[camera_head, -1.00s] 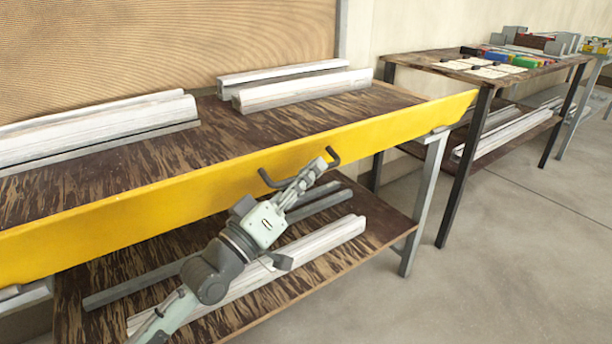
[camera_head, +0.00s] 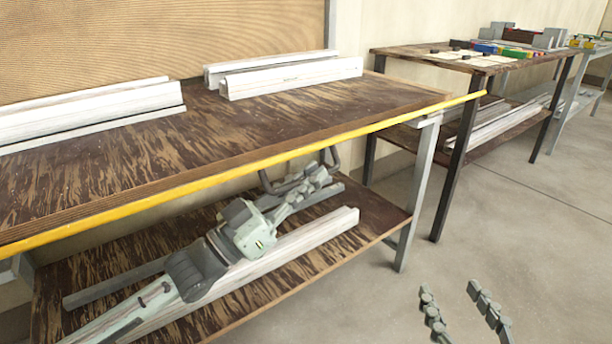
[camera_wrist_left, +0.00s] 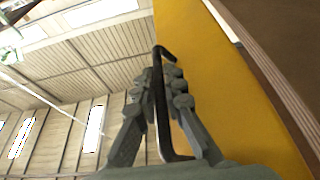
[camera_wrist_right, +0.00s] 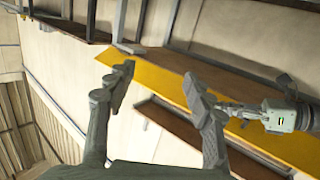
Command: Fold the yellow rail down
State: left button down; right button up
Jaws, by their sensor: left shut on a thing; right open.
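The yellow rail (camera_head: 250,165) runs along the front edge of the bench top and shows as a thin strip in the head view. Its broad face fills much of the left wrist view (camera_wrist_left: 215,90). A dark bar handle (camera_wrist_left: 162,125) stands out from that face. My left gripper (camera_head: 328,172) is below the rail in the head view, with its fingers shut on the handle (camera_head: 266,181); the left wrist view shows the bar between them. My right gripper (camera_head: 449,290) is open and empty, over the floor in front of the bench. The right wrist view also shows the rail (camera_wrist_right: 165,75).
Pale profiles (camera_head: 290,78) lie on the bench top (camera_head: 200,150), and a long profile (camera_head: 300,240) lies on the lower shelf under my left arm. A second table (camera_head: 430,57) with small parts stands at the right. The floor (camera_head: 520,220) at the right is clear.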

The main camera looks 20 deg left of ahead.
pick_arm(q)
jog(key=shift+w+a+f+m+g+h+b, duration=0.1)
jog(key=shift+f+m+g+h+b, duration=0.35)
jog(key=shift+m, duration=1.25)
jog(key=shift+w+a+f+m+g+h+b, duration=0.15)
jog(key=shift+f+m+g+h, duration=0.4)
jog(key=shift+f+m+g, duration=0.8)
jog(key=shift+a+f+m+g+h+b, duration=0.15)
jog(key=shift+f+m+g+h, duration=0.3)
jog(key=shift+m, duration=1.6)
pick_arm(e)
jog(key=s+a+r+t+y, duration=0.2)
jog(key=a+r+t+y, duration=0.1)
jog(key=r, duration=0.6)
jog(key=shift+a+r+t, duration=0.15)
jog(key=shift+r+t, duration=0.1)
jog(key=shift+t, duration=0.55)
pick_arm(q)
jog(key=shift+r, duration=0.1)
jog(key=c, duration=1.6)
grip_release()
jog(key=shift+d, duration=0.1)
jog(key=v, duration=1.2)
jog(key=shift+f, duration=0.2)
